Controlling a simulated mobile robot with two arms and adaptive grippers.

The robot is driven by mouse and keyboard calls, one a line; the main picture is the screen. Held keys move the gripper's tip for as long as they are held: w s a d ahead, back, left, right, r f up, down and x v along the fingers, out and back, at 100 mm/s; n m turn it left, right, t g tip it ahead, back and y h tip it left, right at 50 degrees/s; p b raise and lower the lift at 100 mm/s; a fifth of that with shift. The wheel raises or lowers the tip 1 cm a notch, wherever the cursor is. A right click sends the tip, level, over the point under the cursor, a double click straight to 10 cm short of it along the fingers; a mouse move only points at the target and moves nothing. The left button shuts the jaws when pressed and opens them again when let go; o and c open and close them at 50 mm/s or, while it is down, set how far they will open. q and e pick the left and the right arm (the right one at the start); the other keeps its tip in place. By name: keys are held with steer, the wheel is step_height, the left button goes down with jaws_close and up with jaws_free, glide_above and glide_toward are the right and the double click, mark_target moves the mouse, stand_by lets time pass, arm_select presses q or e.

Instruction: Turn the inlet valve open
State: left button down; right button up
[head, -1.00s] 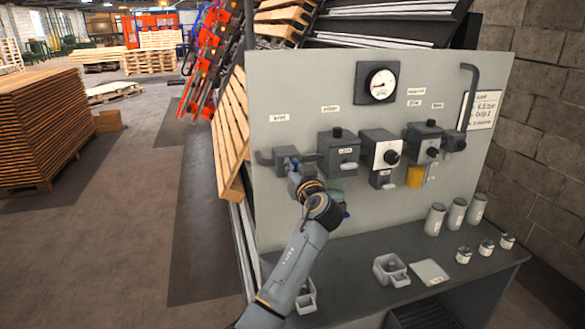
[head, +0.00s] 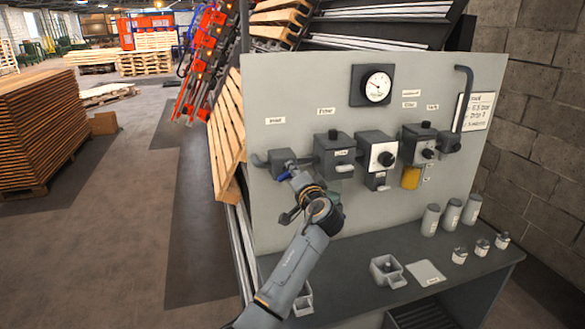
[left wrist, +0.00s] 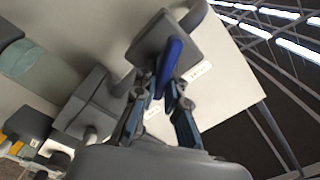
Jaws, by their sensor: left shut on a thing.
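The inlet valve (head: 282,162) is a grey block at the left end of the grey panel, under a small label, with a pipe bend at its left. In the left wrist view the grey valve block (left wrist: 160,38) carries a long blue handle (left wrist: 171,60). My left gripper (head: 291,174) is at the front of the valve. In the left wrist view its two fingertips (left wrist: 162,96) are shut on the near end of the blue handle. In the head view the gripper and wrist hide most of the handle. My right gripper is not in view.
Grey units with black knobs (head: 335,155) sit close right of the valve, below a round gauge (head: 377,87). A yellow cup (head: 411,178) hangs farther right. The bench (head: 350,250) below holds canisters (head: 431,220), small jars and a tray (head: 377,280). Wooden pallets (head: 232,130) stand left.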

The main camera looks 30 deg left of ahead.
arm_select(q)
steer(key=m+p, duration=0.1)
steer(key=m, duration=0.2)
steer(key=shift+f, duration=0.2)
steer(key=shift+d+f+m+p, duration=0.1)
steer(key=shift+f+m+p, duration=0.15)
steer(key=shift+m+p, duration=0.7)
steer(key=shift+m+b, duration=0.3)
steer(key=shift+m, duration=0.25)
steer(key=shift+f, duration=0.1)
steer(key=c, duration=1.4)
jaws_free()
steer(key=shift+w, duration=0.1)
steer(key=v, duration=1.2)
